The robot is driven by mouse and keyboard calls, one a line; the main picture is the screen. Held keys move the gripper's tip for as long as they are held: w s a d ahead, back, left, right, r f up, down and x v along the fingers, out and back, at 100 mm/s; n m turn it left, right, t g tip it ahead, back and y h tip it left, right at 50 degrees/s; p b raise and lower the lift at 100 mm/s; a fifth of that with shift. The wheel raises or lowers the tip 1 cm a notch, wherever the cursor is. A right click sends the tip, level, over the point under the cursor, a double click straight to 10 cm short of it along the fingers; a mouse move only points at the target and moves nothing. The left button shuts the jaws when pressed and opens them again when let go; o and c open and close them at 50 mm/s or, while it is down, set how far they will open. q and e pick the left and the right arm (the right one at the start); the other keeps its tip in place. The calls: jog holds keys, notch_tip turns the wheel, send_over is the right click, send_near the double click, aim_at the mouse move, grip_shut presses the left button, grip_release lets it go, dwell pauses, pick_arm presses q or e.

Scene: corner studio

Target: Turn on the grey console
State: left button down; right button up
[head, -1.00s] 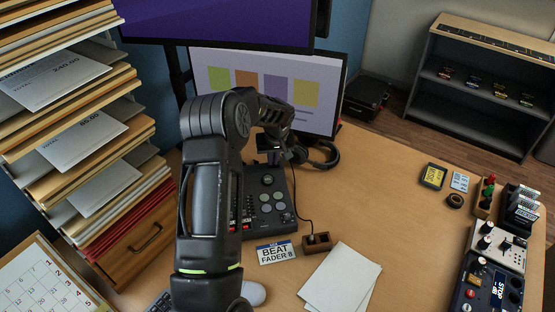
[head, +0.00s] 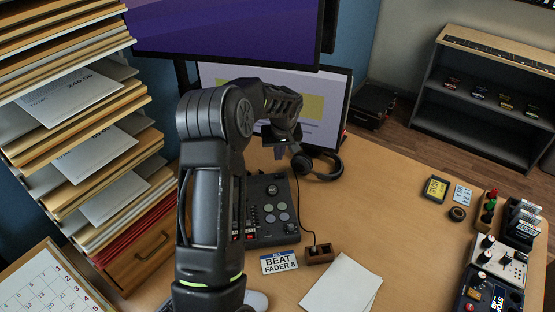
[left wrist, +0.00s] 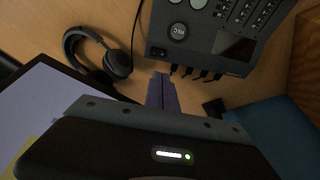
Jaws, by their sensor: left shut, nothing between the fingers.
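The grey console (head: 283,232) stands on the desk, partly hidden behind my left arm in the head view. It has round pads, a knob and fader rows. In the left wrist view the console (left wrist: 203,52) shows a dark display, a small black switch-like part (left wrist: 158,52) at its edge corner, and several plugs along that edge. My left gripper (head: 281,150) is beyond the console's back edge in the head view. In the left wrist view its fingers (left wrist: 162,95) are together and empty, close to that edge near the switch-like part; contact cannot be told. My right gripper is out of view.
Headphones (head: 318,165) lie behind the console, before a monitor (head: 335,105). A "BEAT FADER 8" card (head: 279,262), a wooden block (head: 319,254) with a cable and papers (head: 342,287) lie in front. Paper shelves (head: 75,150) crowd the left.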

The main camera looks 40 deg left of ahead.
pick_arm(q)
jog(key=p+v, duration=0.1)
jog(key=v, duration=0.4)
jog(key=shift+w, duration=0.1)
jog(key=shift+d, duration=0.1)
